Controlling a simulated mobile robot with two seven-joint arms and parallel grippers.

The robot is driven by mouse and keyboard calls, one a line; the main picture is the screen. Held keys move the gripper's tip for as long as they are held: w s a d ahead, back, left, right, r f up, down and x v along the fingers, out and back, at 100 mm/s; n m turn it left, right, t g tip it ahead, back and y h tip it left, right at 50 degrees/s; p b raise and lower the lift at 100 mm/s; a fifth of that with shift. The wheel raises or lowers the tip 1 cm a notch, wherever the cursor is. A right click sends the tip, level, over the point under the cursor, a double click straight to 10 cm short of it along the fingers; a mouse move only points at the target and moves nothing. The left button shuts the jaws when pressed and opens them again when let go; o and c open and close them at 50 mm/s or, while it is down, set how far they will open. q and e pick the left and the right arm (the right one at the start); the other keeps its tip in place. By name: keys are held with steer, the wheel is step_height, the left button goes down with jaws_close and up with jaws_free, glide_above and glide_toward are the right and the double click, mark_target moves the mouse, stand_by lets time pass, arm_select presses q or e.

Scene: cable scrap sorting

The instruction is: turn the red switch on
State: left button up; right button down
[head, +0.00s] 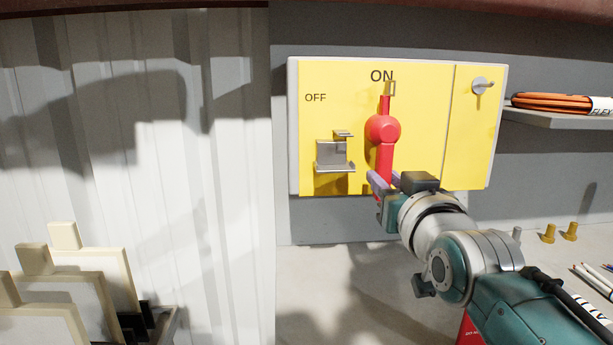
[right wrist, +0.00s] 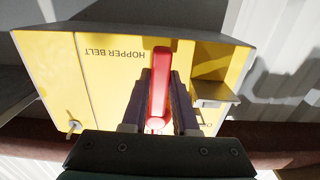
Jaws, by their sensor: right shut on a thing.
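The red switch (head: 383,130) is on the front of a yellow panel box (head: 335,80) on the wall. Its narrow pointer end is up, just below the ON label, and its handle hangs down, nearly upright. My right gripper (head: 383,184) is at the lower end of the handle, shut on it. In the right wrist view, the red handle (right wrist: 160,75) lies between my two dark fingers, which hide part of the panel. My left gripper is not in view.
A grey bracket (head: 333,154) juts from the panel left of the handle, below OFF. A round knob (head: 480,86) is at the upper right. A shelf (head: 560,119) with orange cable is to the right. Framed boards (head: 105,262) stand at lower left.

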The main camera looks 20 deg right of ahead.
steer(key=c, duration=0.7)
jaws_free()
steer(key=p+v, duration=0.1)
steer(key=v, duration=0.9)
